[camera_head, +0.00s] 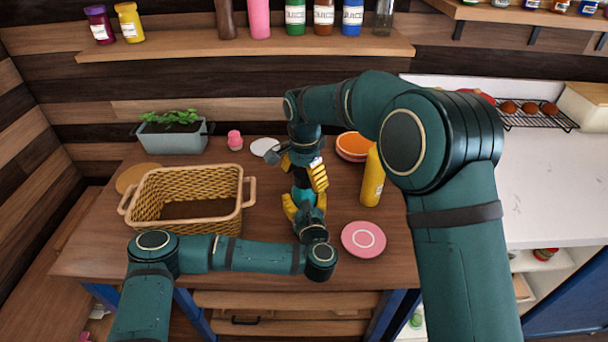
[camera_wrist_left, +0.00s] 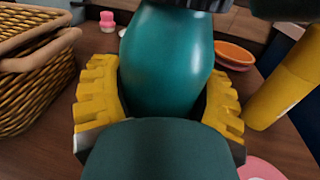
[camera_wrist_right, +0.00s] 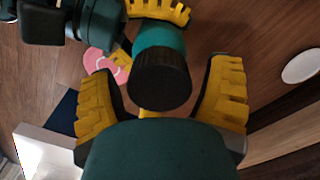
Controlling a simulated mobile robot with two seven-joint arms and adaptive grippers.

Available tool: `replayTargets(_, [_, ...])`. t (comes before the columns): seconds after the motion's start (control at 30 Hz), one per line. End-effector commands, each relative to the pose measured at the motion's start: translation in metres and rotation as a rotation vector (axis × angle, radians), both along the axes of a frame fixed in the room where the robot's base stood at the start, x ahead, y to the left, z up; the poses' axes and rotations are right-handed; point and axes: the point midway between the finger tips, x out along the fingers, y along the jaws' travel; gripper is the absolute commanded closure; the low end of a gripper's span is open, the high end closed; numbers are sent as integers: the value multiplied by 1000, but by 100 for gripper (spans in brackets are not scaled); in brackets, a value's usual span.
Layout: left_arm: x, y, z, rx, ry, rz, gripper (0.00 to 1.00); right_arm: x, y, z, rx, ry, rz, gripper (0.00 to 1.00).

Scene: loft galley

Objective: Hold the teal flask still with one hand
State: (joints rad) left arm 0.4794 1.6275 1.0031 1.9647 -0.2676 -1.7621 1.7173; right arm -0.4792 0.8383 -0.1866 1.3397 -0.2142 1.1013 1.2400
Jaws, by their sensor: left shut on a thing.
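The teal flask (camera_wrist_left: 166,55) stands on the table between the fingers of my left gripper (camera_wrist_left: 160,92), which is shut on its body. In the head view the flask (camera_head: 301,197) is mostly hidden by my grippers, and my left gripper (camera_head: 305,206) holds it low down. The right wrist view shows the flask's black lid (camera_wrist_right: 160,80). My right gripper (camera_wrist_right: 162,88) is open above the flask, with yellow fingers on either side of the lid and visible gaps to it. In the head view my right gripper (camera_head: 303,170) is above the left one.
A wicker basket (camera_head: 246,204) stands left of the flask. A yellow bottle (camera_head: 372,178), a pink plate (camera_head: 363,239) and orange bowls (camera_head: 354,146) are to the right. A pink shaker (camera_head: 235,140), white dish (camera_head: 264,147) and planter (camera_head: 172,140) sit behind.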

Motion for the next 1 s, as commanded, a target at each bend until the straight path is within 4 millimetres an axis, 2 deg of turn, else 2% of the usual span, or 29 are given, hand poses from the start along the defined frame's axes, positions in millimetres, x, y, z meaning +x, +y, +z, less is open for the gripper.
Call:
replayTargets(0.03, [0,0,-1,1,2,-1,100,0,0,0,0,0,0,43])
replayTargets(0.17, [0,0,-1,1,2,-1,100,0,0,0,0,0,0,89])
replayTargets(0.2, [0,0,-1,1,2,-1,100,0,0,0,0,0,0,92])
replayTargets(0.43, [0,0,-1,1,2,-1,100,0,0,1,1,-1,8,93])
replayTargets(0.57, [0,0,-1,1,2,-1,100,0,0,1,1,0,115,93])
replayTargets(1.0, [0,0,-1,1,2,-1,100,0,0,2,1,-3,972,93])
